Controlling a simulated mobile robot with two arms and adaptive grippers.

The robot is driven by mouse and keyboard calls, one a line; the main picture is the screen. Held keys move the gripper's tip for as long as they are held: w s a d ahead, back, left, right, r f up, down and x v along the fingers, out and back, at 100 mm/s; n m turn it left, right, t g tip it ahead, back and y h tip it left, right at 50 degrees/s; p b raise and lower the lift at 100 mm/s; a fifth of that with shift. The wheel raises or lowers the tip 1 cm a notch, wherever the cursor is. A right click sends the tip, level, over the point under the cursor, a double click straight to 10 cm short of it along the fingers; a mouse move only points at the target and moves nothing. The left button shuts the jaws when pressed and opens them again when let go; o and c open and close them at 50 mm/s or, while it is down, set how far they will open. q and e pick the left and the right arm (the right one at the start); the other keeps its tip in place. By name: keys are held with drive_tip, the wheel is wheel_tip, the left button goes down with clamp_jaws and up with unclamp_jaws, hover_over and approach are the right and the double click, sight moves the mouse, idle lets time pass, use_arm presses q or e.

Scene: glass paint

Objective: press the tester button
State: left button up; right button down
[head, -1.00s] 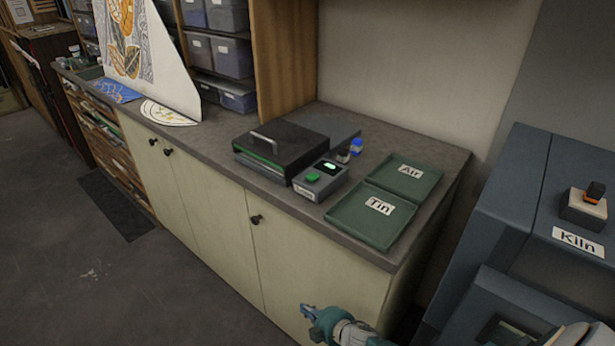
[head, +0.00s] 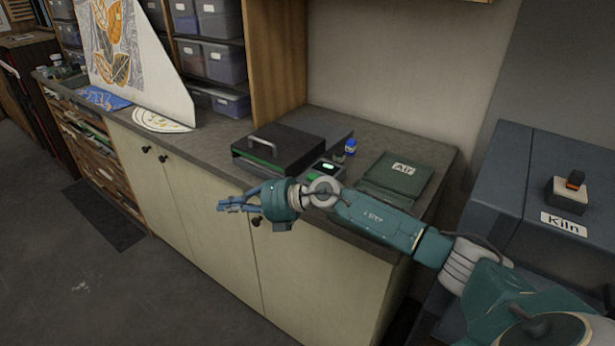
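The tester has a dark lidded box (head: 290,142) with a bar handle and a green strip along its front. A small grey control unit (head: 336,160) with a lit green display (head: 328,167) stands at its right. The green button on that unit is largely hidden behind my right wrist; only a sliver of green shows. My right gripper (head: 222,206) is in front of the counter's front edge, left of and nearer than the control unit. Its blue fingers point left and look empty. My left gripper is out of view.
A blue-capped bottle (head: 350,147) stands behind. The kiln (head: 545,165) is at the right. Clear counter lies left of the tester.

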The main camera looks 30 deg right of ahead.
drive_tip(key=d+r+n+g+h, duration=0.1)
drive_tip(key=d+r+n+h, duration=0.4)
drive_tip(key=d, duration=0.7)
wheel_tip(320, 180, up, 8)
drive_tip(key=h, duration=0.6)
hover_over(316, 177)
drive_tip(key=shift+m+p, duration=0.35)
drive_tip(key=shift+m, duration=0.05)
drive_tip(key=shift+f, duration=0.2)
wheel_tip(316, 177, down, 8)
drive_tip(key=b, duration=0.4)
drive_tip(key=shift+f+b, duration=0.3)
drive_tip(key=shift+b, duration=0.25)
drive_tip(key=shift+f+b, duration=0.4)
drive_tip(key=shift+b, duration=0.3)
